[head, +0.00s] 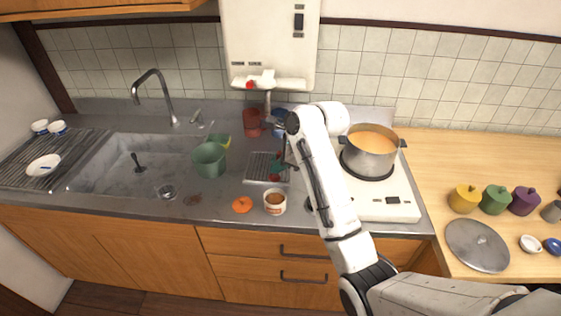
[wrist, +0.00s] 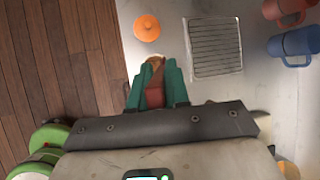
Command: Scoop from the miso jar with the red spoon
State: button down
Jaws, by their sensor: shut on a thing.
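The miso jar (head: 275,208) is a small white pot with brown paste in its open top, standing at the counter's front edge. Its orange lid (head: 242,204) lies to its left and also shows in the wrist view (wrist: 147,27). My gripper (head: 281,165) is above and behind the jar in the head view. In the wrist view its teal fingers (wrist: 157,78) are shut on the red spoon (wrist: 155,93). The spoon's far end is hard to make out. The jar is mostly hidden behind the fingers there, so I cannot tell if the spoon touches the paste.
A wire rack (wrist: 213,47) lies beside the jar, with a red mug (head: 252,122) and a blue mug (wrist: 293,43) behind. A pot of orange soup (head: 371,153) is on the stove, right of my arm.

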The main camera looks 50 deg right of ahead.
notch_tip(320, 180, down, 10)
jog(key=b, duration=0.1)
jog(key=shift+f, duration=0.2)
dwell(0.8)
jog(key=shift+w+p, duration=0.1)
jog(key=shift+p, duration=0.35)
dwell(0.3)
jog(key=shift+s+d, duration=0.1)
jog(key=shift+s, duration=0.1)
jog(key=shift+w, duration=0.1)
dwell(0.4)
dwell(0.6)
jog(key=shift+r, duration=4.25)
